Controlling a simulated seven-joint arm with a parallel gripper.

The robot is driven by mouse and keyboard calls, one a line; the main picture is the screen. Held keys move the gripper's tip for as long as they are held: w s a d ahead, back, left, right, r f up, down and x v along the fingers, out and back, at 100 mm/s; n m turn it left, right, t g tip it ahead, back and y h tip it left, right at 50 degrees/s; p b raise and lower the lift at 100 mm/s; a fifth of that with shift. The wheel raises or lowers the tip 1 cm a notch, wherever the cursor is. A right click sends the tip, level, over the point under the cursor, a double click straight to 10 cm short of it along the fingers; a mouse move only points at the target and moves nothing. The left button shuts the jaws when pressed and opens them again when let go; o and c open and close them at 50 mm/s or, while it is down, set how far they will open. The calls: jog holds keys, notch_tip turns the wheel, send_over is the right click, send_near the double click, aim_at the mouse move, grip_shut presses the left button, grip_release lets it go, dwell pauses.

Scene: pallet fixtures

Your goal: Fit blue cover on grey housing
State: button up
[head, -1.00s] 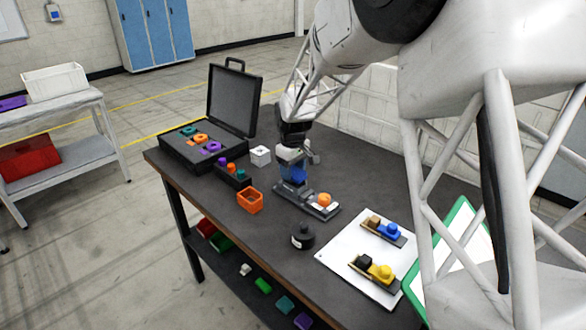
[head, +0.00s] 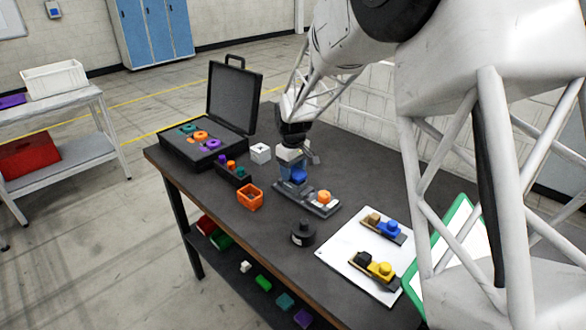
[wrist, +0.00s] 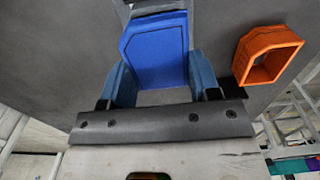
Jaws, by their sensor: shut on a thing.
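The blue cover (wrist: 155,50) is between the two blue-grey fingers of my gripper (wrist: 161,76) in the wrist view. My gripper also shows in the head view (head: 293,176), shut on the blue cover (head: 299,175) over the left end of a dark grey pallet fixture (head: 309,199). The grey housing cannot be made out clearly; the cover and fingers hide that end of the fixture. I cannot tell whether the cover touches it. An orange part on a white block (head: 324,197) sits at the fixture's right end.
An open orange box (head: 250,197) stands left of the fixture. A black round container (head: 303,233) is in front. A white board (head: 347,253) with two filled fixtures lies right. An open black case (head: 205,145) and a white block (head: 260,153) are behind left.

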jog(key=shift+f, duration=0.45)
dwell(0.6)
jog(key=o, duration=1)
jog(key=shift+c, duration=1.3)
jog(key=shift+r, duration=0.15)
jog(key=shift+r, duration=3.85)
